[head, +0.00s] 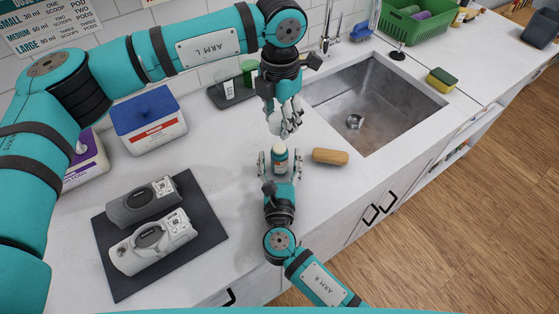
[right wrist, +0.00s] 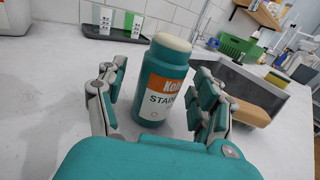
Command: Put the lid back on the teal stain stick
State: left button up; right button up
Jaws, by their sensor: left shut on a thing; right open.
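The teal stain stick (head: 279,155) stands upright on the counter, with an orange and white label. In the right wrist view the stain stick (right wrist: 163,90) shows a bare, cream-coloured top with no lid on it. My right gripper (head: 280,160) is open, with one finger on either side of the stick; gaps show beside it in the right wrist view (right wrist: 160,105). My left gripper (head: 286,130) is shut just above and slightly beyond the stick, pointing down. The lid it holds is hidden by its fingers.
A tan wooden-looking block or brush (head: 330,156) lies right of the stick. The sink (head: 400,85) is behind it to the right. A dark mat (head: 195,255) with two grey devices lies at the left. A blue-lidded tub (head: 150,125) stands at the back left.

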aim_at(280, 147)
grip_shut()
pick_arm(q)
jog(key=shift+f, duration=2.5)
jog(key=shift+f, duration=0.1)
jog(key=shift+f, duration=0.8)
jog(key=shift+f, duration=0.6)
